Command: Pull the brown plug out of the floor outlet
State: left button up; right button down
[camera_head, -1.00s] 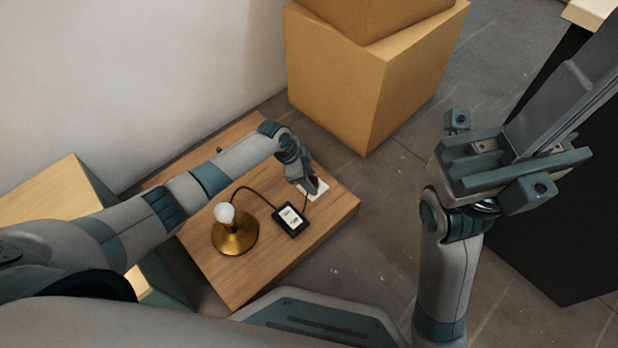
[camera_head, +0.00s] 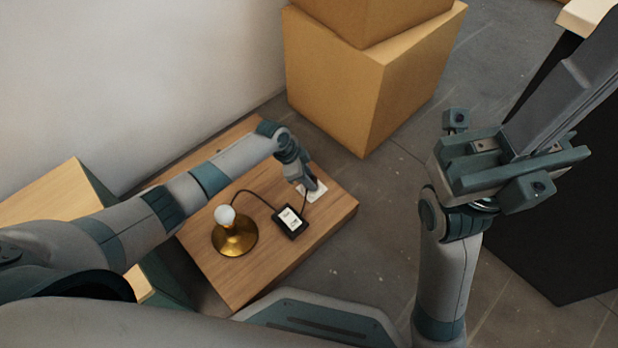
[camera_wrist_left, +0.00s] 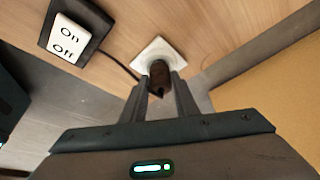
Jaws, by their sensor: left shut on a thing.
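The brown plug (camera_wrist_left: 160,76) is at the white floor outlet (camera_wrist_left: 158,52) in the left wrist view, upright over its middle. My left gripper (camera_wrist_left: 161,95) is shut on the plug, with one finger on each side. I cannot tell whether the plug is fully seated. In the head view my left gripper (camera_head: 308,186) is at the outlet (camera_head: 317,193) on the wooden platform (camera_head: 262,272) and hides most of the plug. My right gripper (camera_head: 510,165) is raised at the right, far from the outlet; its fingertips are not clear.
A black On/Off switch box (camera_head: 290,221) lies on the platform, with its cable running to a brass lamp (camera_head: 235,238) with a white bulb. Cardboard boxes (camera_head: 375,85) stand behind. A black cabinet (camera_head: 560,230) is at the right. Bare floor lies between.

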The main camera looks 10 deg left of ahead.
aim_at(313, 178)
pick_arm(q)
jog(key=shift+r, duration=0.4)
jog(key=shift+r+p, duration=1.25)
jog(key=shift+p, duration=0.25)
